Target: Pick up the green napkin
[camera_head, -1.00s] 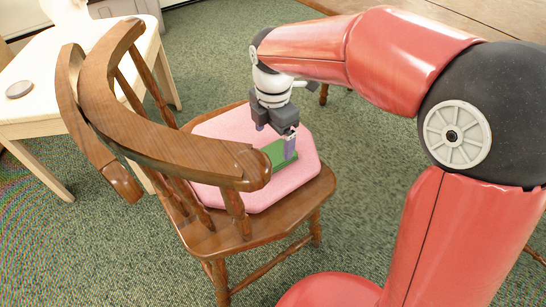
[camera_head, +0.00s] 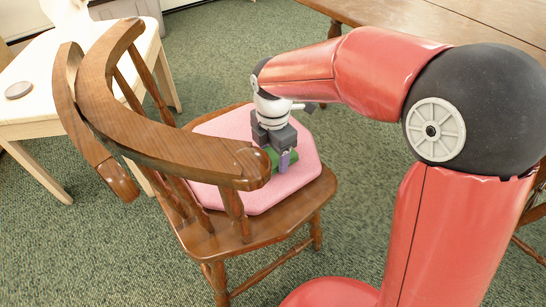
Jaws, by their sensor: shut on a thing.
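The green napkin (camera_head: 290,156) lies at the pink cushion on the wooden chair, partly hidden by my gripper and by the chair's curved back rail. My gripper (camera_head: 283,165) points down over the cushion with its fingers at the napkin. It is shut on the napkin. I cannot tell whether the napkin is lifted clear of the cushion.
The pink cushion (camera_head: 235,125) covers the seat of the wooden chair (camera_head: 160,140), whose curved back rises on the left. A cream table (camera_head: 60,90) with a round dark object (camera_head: 18,90) stands at left. A brown table (camera_head: 430,25) is at the upper right. Green carpet (camera_head: 345,225) is open between.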

